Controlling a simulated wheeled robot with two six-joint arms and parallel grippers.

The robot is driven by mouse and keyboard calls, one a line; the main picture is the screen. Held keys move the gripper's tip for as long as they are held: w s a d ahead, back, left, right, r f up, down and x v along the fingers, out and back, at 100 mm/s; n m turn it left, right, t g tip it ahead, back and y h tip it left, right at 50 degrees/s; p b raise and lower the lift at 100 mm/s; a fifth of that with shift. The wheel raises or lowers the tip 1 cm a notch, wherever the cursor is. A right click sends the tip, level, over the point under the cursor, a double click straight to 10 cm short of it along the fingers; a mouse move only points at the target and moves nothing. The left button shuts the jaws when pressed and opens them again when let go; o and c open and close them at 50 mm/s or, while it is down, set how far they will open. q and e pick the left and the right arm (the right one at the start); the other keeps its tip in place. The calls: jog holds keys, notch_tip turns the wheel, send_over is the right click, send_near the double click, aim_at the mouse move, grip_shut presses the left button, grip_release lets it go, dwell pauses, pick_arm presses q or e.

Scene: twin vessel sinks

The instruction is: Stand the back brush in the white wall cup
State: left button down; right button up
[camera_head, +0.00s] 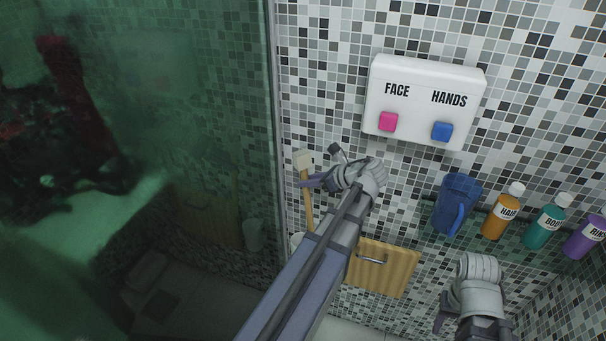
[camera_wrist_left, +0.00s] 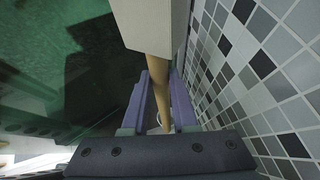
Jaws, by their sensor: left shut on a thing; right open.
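The back brush (camera_head: 308,211) has a wooden handle and a pale block-shaped head at its top. It is held roughly upright, head up, beside the tiled wall. My left gripper (camera_head: 313,182) is shut on the handle just below the head. In the left wrist view the handle (camera_wrist_left: 157,82) runs down between the two purple fingers (camera_wrist_left: 158,105). A pale rounded rim, apparently the white wall cup (camera_head: 297,239), shows low beside the handle, partly hidden. I cannot tell whether the handle's lower end is inside it. My right gripper (camera_head: 441,322) is at the bottom right, open and empty.
A green glass panel (camera_head: 269,120) stands close left of the brush. A white FACE/HANDS dispenser (camera_head: 424,102) is on the wall above. A blue jug (camera_head: 455,205) and several bottles (camera_head: 500,212) line a shelf at right. A wooden drawer front (camera_head: 395,270) is below.

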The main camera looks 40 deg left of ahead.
aim_at(303, 172)
pick_arm(q)
jog(key=shift+a+r+y, duration=0.8)
jog(key=shift+a+r, duration=0.25)
jog(key=shift+r, duration=0.15)
jog(key=shift+f, duration=0.15)
notch_tip(303, 172, down, 15)
jog(key=b, duration=1.5)
jog(key=c, duration=0.6)
grip_release()
jog(key=shift+d, duration=0.15)
